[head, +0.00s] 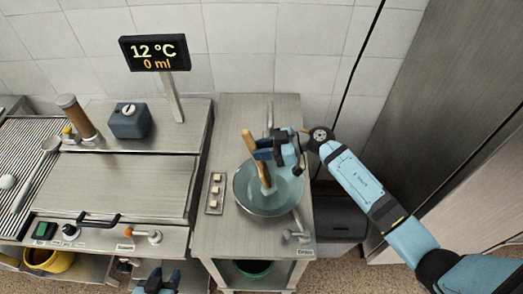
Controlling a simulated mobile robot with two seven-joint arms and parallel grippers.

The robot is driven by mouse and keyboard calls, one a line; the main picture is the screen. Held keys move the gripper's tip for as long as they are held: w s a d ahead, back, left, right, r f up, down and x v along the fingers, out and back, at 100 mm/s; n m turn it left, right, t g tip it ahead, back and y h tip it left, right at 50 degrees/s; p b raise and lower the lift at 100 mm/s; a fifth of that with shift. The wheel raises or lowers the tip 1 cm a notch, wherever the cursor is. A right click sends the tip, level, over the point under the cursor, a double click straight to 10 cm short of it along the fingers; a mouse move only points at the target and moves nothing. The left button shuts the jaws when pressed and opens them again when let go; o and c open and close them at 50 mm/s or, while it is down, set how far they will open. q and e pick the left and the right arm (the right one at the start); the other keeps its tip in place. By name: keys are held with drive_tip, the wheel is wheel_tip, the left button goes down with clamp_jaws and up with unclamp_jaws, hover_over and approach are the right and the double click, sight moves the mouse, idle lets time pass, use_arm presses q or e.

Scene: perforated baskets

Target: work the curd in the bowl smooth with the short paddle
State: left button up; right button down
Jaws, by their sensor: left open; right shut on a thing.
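The bowl (239,197) is a round grey-teal vessel set in the right-hand steel counter. Its content (284,188) looks smooth and teal; I cannot make out separate curd. My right gripper (262,152) is shut on the wooden handle of the short paddle (248,142) above the bowl. The paddle leans, its handle top up to the left and its pale lower end in the bowl's content. The gripper hides part of the handle. My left gripper (158,281) is open and empty at the bottom edge, in front of the left counter.
A display (154,53) reads 12 °C and 0 ml. A small switch panel (215,194) lies left of the bowl, and a valve (297,236) sits at its front right. A ladle (48,147), a dark blue box (130,121) and a brown cylinder (76,115) are at left. The left worktop is clear.

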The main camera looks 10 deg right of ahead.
drive_tip(key=shift+w, duration=0.2)
drive_tip(key=shift+s+a+f, duration=0.15)
drive_tip(key=shift+s+f, duration=0.05)
drive_tip(key=shift+s, duration=0.85)
drive_tip(key=shift+w, duration=0.1)
drive_tip(key=shift+w+r, duration=0.1)
drive_tip(key=shift+w, duration=0.3)
drive_tip(key=shift+s, duration=0.1)
drive_tip(key=shift+s+r, duration=0.25)
drive_tip(key=shift+s, duration=0.3)
drive_tip(key=shift+w, duration=0.1)
